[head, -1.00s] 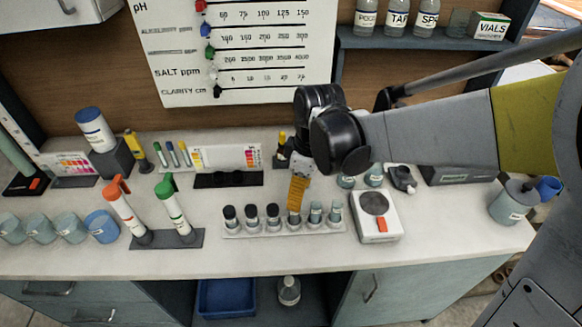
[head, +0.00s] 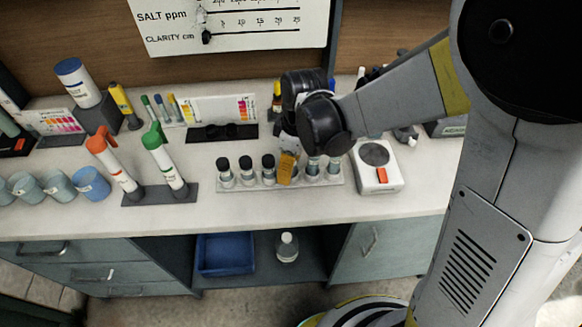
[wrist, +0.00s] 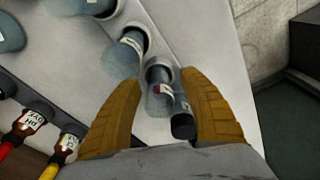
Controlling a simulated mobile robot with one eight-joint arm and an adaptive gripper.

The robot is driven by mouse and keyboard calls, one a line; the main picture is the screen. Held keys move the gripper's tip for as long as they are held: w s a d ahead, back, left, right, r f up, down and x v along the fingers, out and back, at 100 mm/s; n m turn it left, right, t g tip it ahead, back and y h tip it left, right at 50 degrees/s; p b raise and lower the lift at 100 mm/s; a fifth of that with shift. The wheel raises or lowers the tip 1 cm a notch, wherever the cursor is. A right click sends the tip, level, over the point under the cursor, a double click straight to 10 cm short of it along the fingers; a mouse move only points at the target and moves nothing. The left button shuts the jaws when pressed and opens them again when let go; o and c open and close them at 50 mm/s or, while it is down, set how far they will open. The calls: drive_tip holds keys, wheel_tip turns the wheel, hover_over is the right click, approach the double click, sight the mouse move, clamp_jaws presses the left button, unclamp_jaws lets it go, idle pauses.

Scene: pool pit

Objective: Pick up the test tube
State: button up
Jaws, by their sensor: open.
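The test tubes stand in a pale rack (head: 215,184) on the counter. Those to the left in the head view have dark caps, such as this capped tube (head: 247,172); those to the right, such as this tube (head: 312,169), look clear or grey-blue. My gripper (head: 288,172) points down at the rack, its orange fingers between these groups. In the wrist view my gripper (wrist: 161,80) is open. A clear tube (wrist: 159,97) and a black-capped, labelled tube (wrist: 182,122) show between the fingers. I cannot tell whether either finger touches them. My wrist hides part of the row.
A white device with a round plate (head: 376,178) stands just right of the rack. Two slanted tubes with orange (head: 115,167) and green (head: 166,162) caps stand to the left. Blue-grey cups (head: 91,183) are farther left. The counter front (head: 280,209) is clear.

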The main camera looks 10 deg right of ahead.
drive_tip(key=c, duration=1.1)
wheel_tip(320, 180, up, 10)
drive_tip(key=p, duration=0.3)
drive_tip(key=shift+p, duration=0.4)
